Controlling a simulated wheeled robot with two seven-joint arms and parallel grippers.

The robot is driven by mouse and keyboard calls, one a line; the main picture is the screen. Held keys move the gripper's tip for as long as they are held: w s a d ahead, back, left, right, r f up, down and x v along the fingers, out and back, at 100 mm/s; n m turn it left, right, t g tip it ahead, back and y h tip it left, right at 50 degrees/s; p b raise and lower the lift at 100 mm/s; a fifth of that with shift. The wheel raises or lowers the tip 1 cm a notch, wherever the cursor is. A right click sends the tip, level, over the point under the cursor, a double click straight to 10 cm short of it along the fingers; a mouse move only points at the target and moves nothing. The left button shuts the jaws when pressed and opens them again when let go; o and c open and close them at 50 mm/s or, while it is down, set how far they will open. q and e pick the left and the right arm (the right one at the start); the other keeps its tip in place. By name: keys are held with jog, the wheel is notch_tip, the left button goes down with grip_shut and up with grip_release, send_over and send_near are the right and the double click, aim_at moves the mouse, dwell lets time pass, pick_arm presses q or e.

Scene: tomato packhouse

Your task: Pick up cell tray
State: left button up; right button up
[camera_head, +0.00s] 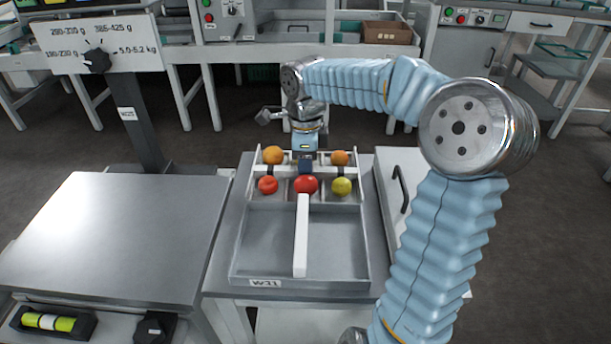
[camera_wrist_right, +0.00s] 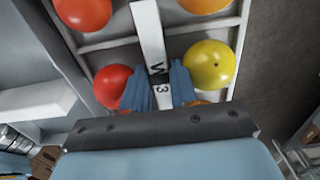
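The cell tray (camera_head: 318,199) is pale grey, with tomatoes in its cells. It lies in the far half of a larger grey tray (camera_head: 236,262) marked W-11. Red, orange and yellow tomatoes show in both views. My right gripper (camera_head: 305,168) points down at the middle of the cell tray. In the right wrist view its blue fingers (camera_wrist_right: 160,88) stand on either side of a white strip (camera_wrist_right: 150,35) marked with a W and a 3. I see no clear gap beside the strip, but cannot tell whether the fingers press on it. My left gripper is out of view.
A bare metal platform (camera_head: 120,235) with a weight dial post stands at left. A white box (camera_head: 392,163) with a dark handle is close on the right. My right arm arches over the right side. The near half of the larger tray holds no tomatoes; a white bar (camera_head: 301,240) runs along it.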

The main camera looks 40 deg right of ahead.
jog(key=shift+f, duration=0.25)
grip_shut()
jog(key=shift+r, duration=0.2)
